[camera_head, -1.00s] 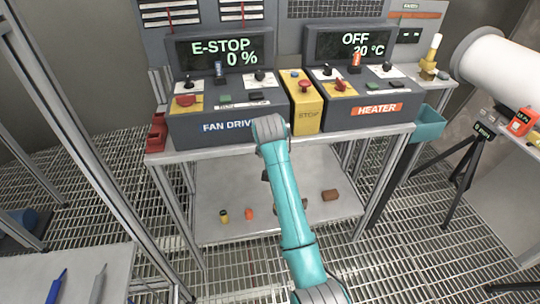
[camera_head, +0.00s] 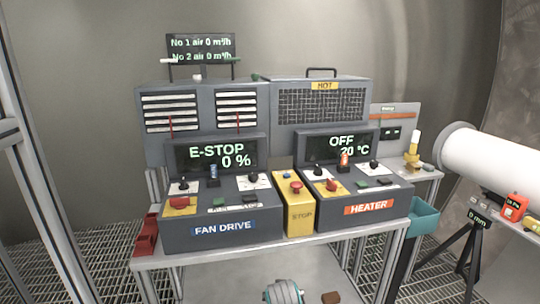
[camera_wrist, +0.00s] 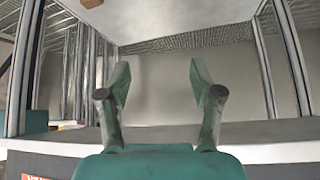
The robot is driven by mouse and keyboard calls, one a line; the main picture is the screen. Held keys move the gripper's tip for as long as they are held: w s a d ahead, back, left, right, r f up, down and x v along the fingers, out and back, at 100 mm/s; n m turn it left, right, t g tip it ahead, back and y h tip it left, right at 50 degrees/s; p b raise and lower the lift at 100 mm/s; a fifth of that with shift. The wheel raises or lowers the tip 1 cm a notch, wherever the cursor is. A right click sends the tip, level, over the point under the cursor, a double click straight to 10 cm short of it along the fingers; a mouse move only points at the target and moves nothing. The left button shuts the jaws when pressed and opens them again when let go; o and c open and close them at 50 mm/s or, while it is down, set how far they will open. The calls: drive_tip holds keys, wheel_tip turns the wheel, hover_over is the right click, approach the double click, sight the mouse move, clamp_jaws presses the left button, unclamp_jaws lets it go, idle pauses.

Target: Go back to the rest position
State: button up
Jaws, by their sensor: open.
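My gripper (camera_wrist: 160,72) shows in the wrist view with its two teal fingers spread wide and nothing between them. Behind the fingers is the edge of the work table (camera_wrist: 260,153). In the head view only a grey and teal joint of my arm shows at the bottom edge, in front of the table (camera_head: 160,262). The gripper itself is out of that view.
The fan drive box (camera_head: 225,229) reads E-STOP and 0 %. The heater box (camera_head: 368,208) reads OFF and 20 °C. A yellow stop box (camera_head: 300,216) stands between them. A red bin (camera_head: 146,236) hangs left, a teal bin (camera_head: 422,218) right. A white cylinder (camera_head: 490,160) is at right.

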drive_tip(key=s+d+f+t, duration=0.1)
drive_tip(key=s+d+f, duration=0.25)
drive_tip(key=s, duration=0.35)
drive_tip(key=s+d+f+t, duration=0.1)
drive_tip(key=s+d+f, duration=0.1)
drive_tip(key=s+f, duration=0.4)
drive_tip(key=s+d+f, duration=0.3)
drive_tip(key=s+f, duration=0.1)
drive_tip(key=s, duration=0.4)
drive_tip(key=s+d+r+t, duration=0.1)
drive_tip(key=s+d, duration=0.1)
drive_tip(key=s, duration=0.7)
drive_tip(key=s+d+r+t, duration=0.1)
drive_tip(key=s+d, duration=0.1)
drive_tip(key=s, duration=0.6)
drive_tip(key=s+d+r+t, duration=0.3)
drive_tip(key=s+r, duration=1.6)
drive_tip(key=s, duration=0.1)
drive_tip(key=shift+s+r+n, duration=0.2)
drive_tip(key=shift+s+n, duration=0.05)
drive_tip(key=shift+n, duration=0.05)
